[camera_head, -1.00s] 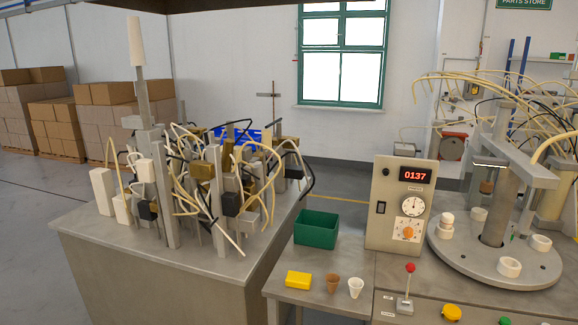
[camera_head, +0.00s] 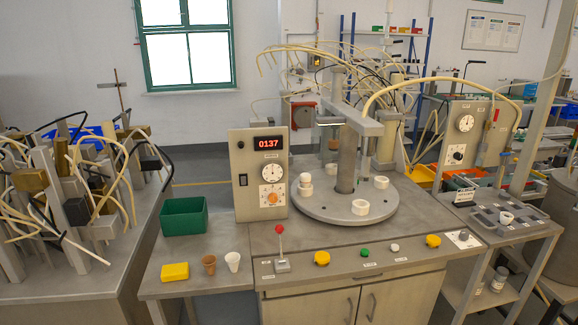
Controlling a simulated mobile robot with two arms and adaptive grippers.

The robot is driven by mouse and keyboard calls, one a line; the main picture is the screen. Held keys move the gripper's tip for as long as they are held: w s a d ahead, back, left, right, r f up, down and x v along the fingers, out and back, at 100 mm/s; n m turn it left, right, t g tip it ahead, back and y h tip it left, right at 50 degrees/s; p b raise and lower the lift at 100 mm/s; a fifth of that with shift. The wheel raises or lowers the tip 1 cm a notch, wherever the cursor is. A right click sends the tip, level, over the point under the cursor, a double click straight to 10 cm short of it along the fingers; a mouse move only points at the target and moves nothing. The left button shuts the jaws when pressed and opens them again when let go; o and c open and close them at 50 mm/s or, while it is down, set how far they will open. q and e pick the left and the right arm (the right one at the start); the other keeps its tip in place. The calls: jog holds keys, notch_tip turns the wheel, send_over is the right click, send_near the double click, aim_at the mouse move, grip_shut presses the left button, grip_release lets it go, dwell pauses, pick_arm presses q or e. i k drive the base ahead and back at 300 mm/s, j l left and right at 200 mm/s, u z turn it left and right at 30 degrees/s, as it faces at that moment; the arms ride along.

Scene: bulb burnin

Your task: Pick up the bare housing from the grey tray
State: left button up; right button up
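A grey tray (camera_head: 484,214) with dark recesses lies on the small side table at the right. A small whitish cup-shaped piece (camera_head: 506,218) stands in it, which looks like the bare housing; it is too small to tell details. Several white ring-like pieces sit on the round grey turntable (camera_head: 322,208), among them a stacked pair (camera_head: 305,186) at its left and one ring (camera_head: 360,207) at its front. Neither of my grippers is in view.
The bench holds a control box (camera_head: 259,174) reading 0137, a green bin (camera_head: 184,216), a yellow block (camera_head: 175,271), a brown cup (camera_head: 209,264), a white cup (camera_head: 232,261) and a red-knobbed lever (camera_head: 280,248). A wire-crowded machine stands left. A second control box (camera_head: 464,135) stands behind the tray.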

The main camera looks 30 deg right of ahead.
aim_at(505, 221)
jog(key=z, duration=2.25)
jog(key=i+l, duration=0.15)
jog(key=i, duration=0.2)
